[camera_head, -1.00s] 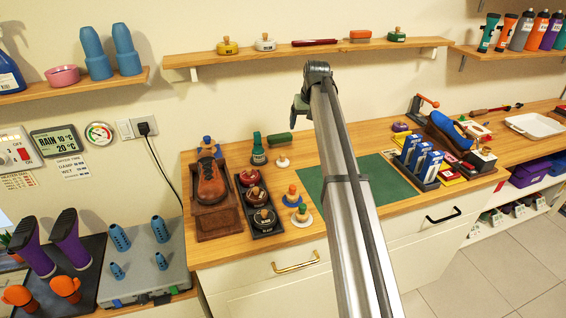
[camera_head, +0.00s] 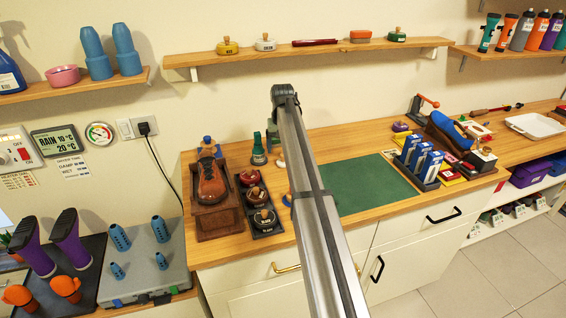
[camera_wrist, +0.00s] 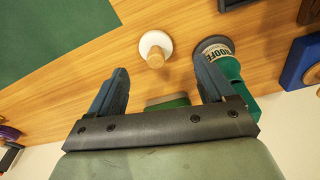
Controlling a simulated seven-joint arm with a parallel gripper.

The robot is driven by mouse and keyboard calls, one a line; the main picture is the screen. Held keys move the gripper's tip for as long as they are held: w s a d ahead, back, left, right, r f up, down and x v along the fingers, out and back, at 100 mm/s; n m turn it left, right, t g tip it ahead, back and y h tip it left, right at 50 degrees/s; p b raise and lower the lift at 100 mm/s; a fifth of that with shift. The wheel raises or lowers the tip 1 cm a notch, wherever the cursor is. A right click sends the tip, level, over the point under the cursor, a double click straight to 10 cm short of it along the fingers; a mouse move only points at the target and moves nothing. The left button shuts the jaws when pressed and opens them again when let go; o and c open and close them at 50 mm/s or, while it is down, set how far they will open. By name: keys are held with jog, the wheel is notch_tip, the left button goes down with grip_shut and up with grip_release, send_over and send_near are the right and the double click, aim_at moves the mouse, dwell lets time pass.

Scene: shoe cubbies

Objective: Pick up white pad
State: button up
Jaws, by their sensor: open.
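The white pad is a round white disc with a wooden knob; in the wrist view the white pad (camera_wrist: 146,38) stands on the wooden bench just beyond my fingertips, between their lines. In the head view the white pad (camera_head: 280,163) shows only partly, at the left edge of my arm. My gripper (camera_wrist: 162,72) is open and empty, with one dark blue finger on each side. The fingers do not surround the pad. In the head view my gripper is mostly hidden behind my arm.
A green bottle (camera_wrist: 232,72) stands close by the right finger. A green object (camera_wrist: 168,103) shows between the fingers, beyond the palm. A green mat (camera_head: 370,184) lies flat to the right. Several polish tins (camera_head: 258,195) and a brown shoe (camera_head: 211,183) stand left.

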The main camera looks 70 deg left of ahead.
aim_at(283, 160)
jog(key=shift+w+a+f, duration=0.1)
jog(key=shift+w+f, duration=0.05)
jog(key=shift+f, duration=1.3)
jog(key=shift+w+a+f, duration=0.1)
jog(key=shift+w+f, duration=0.05)
jog(key=shift+f, duration=1.25)
jog(key=c, duration=1.1)
jog(key=shift+r, duration=0.1)
